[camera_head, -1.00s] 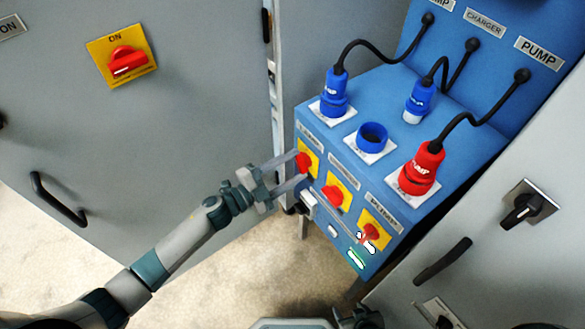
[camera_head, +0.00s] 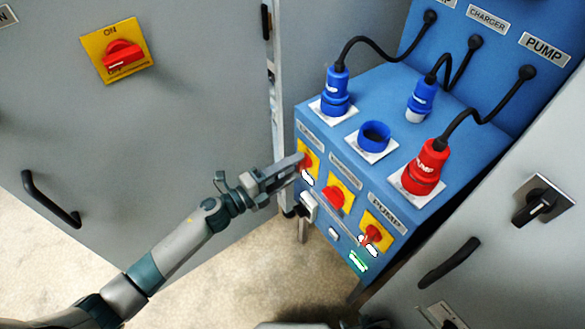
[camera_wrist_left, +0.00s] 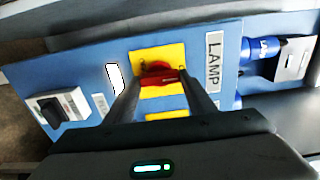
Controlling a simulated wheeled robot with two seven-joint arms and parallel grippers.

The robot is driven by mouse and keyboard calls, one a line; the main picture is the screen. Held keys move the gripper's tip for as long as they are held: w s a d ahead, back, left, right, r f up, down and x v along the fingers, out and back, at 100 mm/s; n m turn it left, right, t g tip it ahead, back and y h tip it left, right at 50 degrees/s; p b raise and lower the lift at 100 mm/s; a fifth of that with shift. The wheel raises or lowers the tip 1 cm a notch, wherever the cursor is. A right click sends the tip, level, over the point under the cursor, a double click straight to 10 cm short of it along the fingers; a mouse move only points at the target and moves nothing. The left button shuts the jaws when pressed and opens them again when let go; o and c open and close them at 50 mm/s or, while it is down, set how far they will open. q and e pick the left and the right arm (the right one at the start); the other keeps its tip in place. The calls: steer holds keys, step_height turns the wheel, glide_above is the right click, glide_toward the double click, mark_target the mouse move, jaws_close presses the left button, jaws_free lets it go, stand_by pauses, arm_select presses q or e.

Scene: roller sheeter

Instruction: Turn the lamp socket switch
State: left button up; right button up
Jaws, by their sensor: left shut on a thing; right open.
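The lamp socket switch (camera_wrist_left: 160,77) is a red rotary knob on a yellow plate, beside the LAMP label (camera_wrist_left: 213,62) in the left wrist view. In the head view the switch (camera_head: 304,161) is the far-left one on the blue box's front and is partly covered by my fingers. My left gripper (camera_head: 298,163) is closed on this red knob. In the left wrist view its two dark fingers (camera_wrist_left: 163,92) stand on either side of the knob. My right gripper is not visible in any view.
The blue socket box (camera_head: 350,95) carries a middle red switch (camera_head: 334,198), a PUMP switch (camera_head: 372,234) and plugs with black cables. A red pump plug (camera_head: 425,168) stands at the right. Grey cabinets (camera_head: 180,130) flank the box closely. Floor below is clear.

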arm_select(q)
steer(key=o, duration=1)
steer(key=shift+o, duration=0.2)
steer(key=v, duration=1.7)
steer(key=shift+s+a, duration=0.15)
arm_select(e)
steer(key=shift+d, duration=0.2)
steer(key=shift+s+d+f, duration=0.1)
steer(key=shift+s+d, duration=0.1)
steer(key=shift+d, duration=0.05)
steer(key=shift+a, duration=0.25)
